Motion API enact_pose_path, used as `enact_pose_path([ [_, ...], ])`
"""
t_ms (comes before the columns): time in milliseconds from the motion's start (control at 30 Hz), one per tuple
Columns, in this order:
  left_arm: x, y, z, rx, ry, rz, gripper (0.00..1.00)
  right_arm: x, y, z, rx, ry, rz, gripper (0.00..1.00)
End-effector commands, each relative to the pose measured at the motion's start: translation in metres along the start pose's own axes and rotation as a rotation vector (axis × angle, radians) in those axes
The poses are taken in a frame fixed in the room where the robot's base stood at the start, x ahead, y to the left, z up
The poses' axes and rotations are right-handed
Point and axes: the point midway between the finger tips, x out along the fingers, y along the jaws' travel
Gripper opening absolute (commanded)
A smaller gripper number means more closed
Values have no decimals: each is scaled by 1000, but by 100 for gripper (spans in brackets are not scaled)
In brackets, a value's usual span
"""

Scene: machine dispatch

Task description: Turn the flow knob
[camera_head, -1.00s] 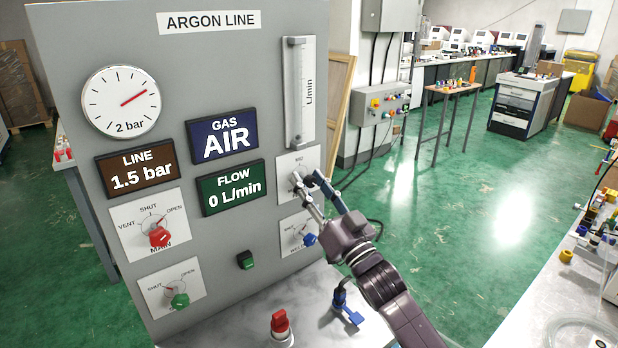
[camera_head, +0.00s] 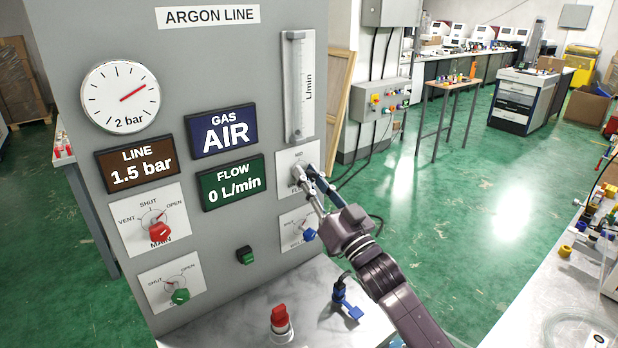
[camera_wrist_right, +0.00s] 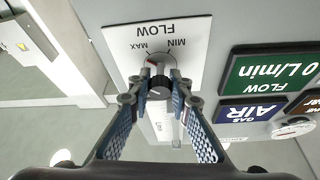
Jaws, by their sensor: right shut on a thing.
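The flow knob (camera_wrist_right: 159,88) is a dark knob with a grey face, on a white plate (camera_wrist_right: 150,40) marked FLOW, MIN and MAX. In the right wrist view my right gripper (camera_wrist_right: 160,95) is shut on the knob, one fingertip on each side. In the head view the right gripper (camera_head: 308,186) reaches the FLOW plate (camera_head: 299,157) from the lower right and hides most of the knob. The green flow display (camera_head: 231,184) reads 0 L/min. The flow tube (camera_head: 297,90) stands above the plate. My left gripper is not in view.
The grey panel (camera_head: 255,60) also carries a red MAIN knob (camera_head: 159,231), a green knob (camera_head: 180,296) and a blue knob (camera_head: 309,234) just below the gripper. A red-topped piece (camera_head: 280,317) and a blue valve (camera_head: 345,301) stand on the ledge below.

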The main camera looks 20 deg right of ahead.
Motion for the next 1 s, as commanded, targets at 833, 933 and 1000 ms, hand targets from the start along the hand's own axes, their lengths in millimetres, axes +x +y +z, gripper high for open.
enact_pose_path([
  [833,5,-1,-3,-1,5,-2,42,0,1,-1,-543,0,-224,0],
  [933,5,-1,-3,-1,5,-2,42,0,1,-1,-581,0,-240,0],
  [1000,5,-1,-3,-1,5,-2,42,0,1,-1,-603,1,-249,0],
])
